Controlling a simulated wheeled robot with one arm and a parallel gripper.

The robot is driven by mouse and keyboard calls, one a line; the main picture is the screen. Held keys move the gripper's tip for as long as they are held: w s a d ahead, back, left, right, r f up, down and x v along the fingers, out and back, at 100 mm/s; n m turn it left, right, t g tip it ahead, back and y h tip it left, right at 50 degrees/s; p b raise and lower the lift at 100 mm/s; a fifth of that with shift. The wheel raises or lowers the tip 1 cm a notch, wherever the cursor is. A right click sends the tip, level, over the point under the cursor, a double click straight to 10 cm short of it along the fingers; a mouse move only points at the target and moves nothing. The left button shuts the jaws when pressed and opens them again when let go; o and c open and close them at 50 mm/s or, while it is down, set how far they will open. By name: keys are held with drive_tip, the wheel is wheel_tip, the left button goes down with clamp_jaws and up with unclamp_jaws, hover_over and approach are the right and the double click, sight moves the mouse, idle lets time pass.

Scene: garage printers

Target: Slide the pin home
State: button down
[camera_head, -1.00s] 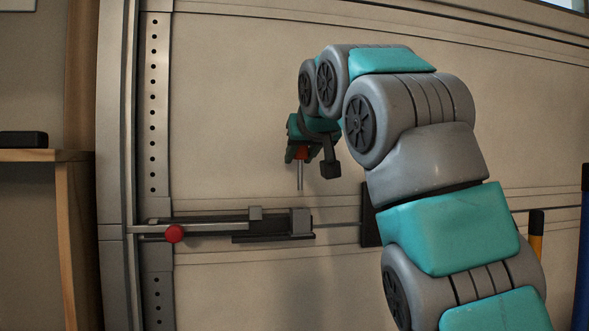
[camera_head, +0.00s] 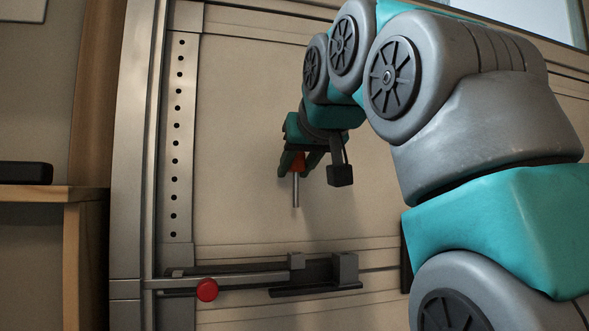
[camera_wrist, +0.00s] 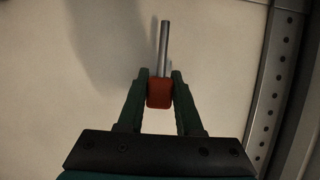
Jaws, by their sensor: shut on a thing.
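My gripper (camera_head: 293,165) is shut on the pin, a bare metal rod (camera_head: 296,190) with an orange-red head. The rod points down in the head view, apart from everything below it. In the wrist view the dark green fingers (camera_wrist: 160,82) grip the red head (camera_wrist: 160,93) from both sides, and the rod (camera_wrist: 165,45) sticks out past them. Below the pin, a sliding latch is fixed on the garage door: a bar with a red knob (camera_head: 207,290), a small grey tab (camera_head: 296,260) and a grey block (camera_head: 345,268). I cannot make out a pin hole.
The door panel (camera_head: 245,120) stands close behind my gripper. A vertical rail with a row of holes (camera_head: 178,140) runs left of it. A wooden shelf (camera_head: 50,193) with a black object (camera_head: 25,172) stands at the far left. The space between pin and latch is clear.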

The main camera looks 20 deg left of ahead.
sight(297, 201)
wheel_tip(297, 201, down, 6)
drive_tip(key=b, duration=0.5)
idle(0.4)
drive_tip(key=shift+f+b, duration=2.75)
drive_tip(key=shift+f, duration=0.6)
idle(1.8)
drive_tip(key=c, duration=0.5)
unclamp_jaws()
drive_tip(key=shift+s+d, duration=0.1)
drive_tip(key=v, duration=0.7)
drive_tip(key=shift+s, duration=0.2)
drive_tip(key=shift+d+r, duration=0.1)
drive_tip(key=shift+r, duration=0.05)
